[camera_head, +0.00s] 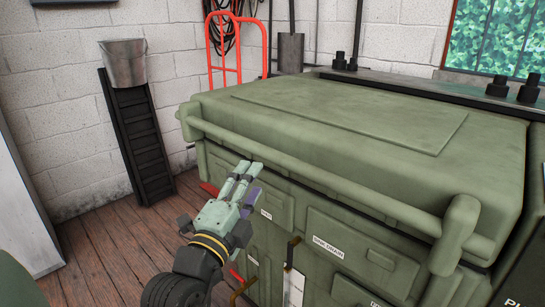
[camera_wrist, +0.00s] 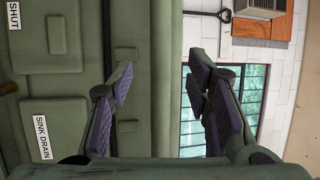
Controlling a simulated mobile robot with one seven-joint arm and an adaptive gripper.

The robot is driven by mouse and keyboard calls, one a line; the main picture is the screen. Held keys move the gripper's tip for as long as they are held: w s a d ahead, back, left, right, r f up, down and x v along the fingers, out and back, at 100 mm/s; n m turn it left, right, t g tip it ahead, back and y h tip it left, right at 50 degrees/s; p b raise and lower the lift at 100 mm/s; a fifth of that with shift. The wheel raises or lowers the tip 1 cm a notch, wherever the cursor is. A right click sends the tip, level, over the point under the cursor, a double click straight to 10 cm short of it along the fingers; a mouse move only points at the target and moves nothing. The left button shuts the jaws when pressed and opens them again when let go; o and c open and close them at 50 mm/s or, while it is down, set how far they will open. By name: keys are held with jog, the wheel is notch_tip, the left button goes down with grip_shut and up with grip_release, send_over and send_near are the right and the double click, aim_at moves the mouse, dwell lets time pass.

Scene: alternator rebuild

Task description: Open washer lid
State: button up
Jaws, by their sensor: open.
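The washer is a large green cabinet (camera_head: 395,265) with a closed green lid (camera_head: 340,110). A thick green tubular bar (camera_head: 320,172) runs along the lid's front edge. My gripper (camera_head: 248,172) is in front of the washer's left part, near the bar. In the wrist view my gripper (camera_wrist: 163,92) is open and empty, with purple pads on both fingers. A green strip, apparently the bar (camera_wrist: 166,60), shows between the fingers. I cannot tell whether the fingers reach around it or stay short of it.
Labelled panels, one reading SINK DRAIN (camera_head: 328,247), are on the washer front. A red hand truck (camera_head: 238,60) stands behind it. A metal bucket (camera_head: 123,63) and black ramp (camera_head: 145,145) are by the left wall. Wooden floor (camera_head: 115,250) is free at left.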

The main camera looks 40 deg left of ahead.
aim_at(266, 158)
jog(key=p+x, duration=0.2)
jog(key=x, duration=0.8)
jog(key=shift+p, duration=0.3)
jog(key=shift+c, duration=0.4)
grip_shut()
